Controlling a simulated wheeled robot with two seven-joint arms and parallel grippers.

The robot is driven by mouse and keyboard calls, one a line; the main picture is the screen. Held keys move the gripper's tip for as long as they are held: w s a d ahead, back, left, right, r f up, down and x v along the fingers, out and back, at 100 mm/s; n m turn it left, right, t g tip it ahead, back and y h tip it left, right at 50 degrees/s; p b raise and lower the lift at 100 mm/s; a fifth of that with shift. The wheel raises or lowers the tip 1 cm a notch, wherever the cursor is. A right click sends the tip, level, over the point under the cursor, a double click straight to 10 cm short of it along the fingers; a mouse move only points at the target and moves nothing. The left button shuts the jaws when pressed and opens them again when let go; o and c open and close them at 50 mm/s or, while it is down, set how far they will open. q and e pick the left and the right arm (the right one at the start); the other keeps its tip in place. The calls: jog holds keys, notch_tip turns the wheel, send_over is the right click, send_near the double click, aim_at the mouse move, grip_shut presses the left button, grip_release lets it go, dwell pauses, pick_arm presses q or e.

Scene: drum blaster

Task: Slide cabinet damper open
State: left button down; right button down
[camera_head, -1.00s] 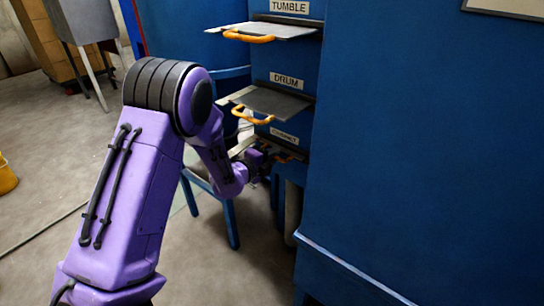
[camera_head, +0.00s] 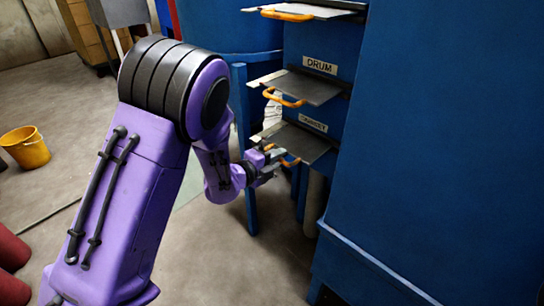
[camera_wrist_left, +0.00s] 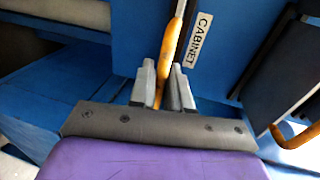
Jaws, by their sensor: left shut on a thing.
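The cabinet damper is a flat grey plate (camera_head: 303,143) under the CABINET label (camera_head: 313,123) on the blue housing. It sticks out of its slot toward the left, with an orange loop handle (camera_head: 290,161) on its outer edge. My left gripper (camera_head: 270,168) is at this handle, at the end of my purple arm. In the left wrist view, the orange handle (camera_wrist_left: 172,45) stands between the two grey fingers (camera_wrist_left: 164,88), which are shut on it. The CABINET label (camera_wrist_left: 198,40) is just right of it. My right gripper is not in view.
Above are the drum damper (camera_head: 300,87) and another damper plate (camera_head: 318,10), both sticking out with orange handles. A large blue panel (camera_head: 430,150) closes off the right side. A yellow bucket (camera_head: 26,150) stands on open floor at left.

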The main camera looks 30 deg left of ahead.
pick_arm(q)
jog(key=shift+s+f, duration=0.15)
jog(key=c, duration=1.4)
grip_release()
jog(key=shift+o, duration=0.3)
jog(key=shift+s+a, duration=0.1)
jog(key=shift+s, duration=0.05)
jog(key=v, duration=1)
jog(key=shift+s+r+b, duration=0.25)
jog(key=shift+s+b, duration=0.05)
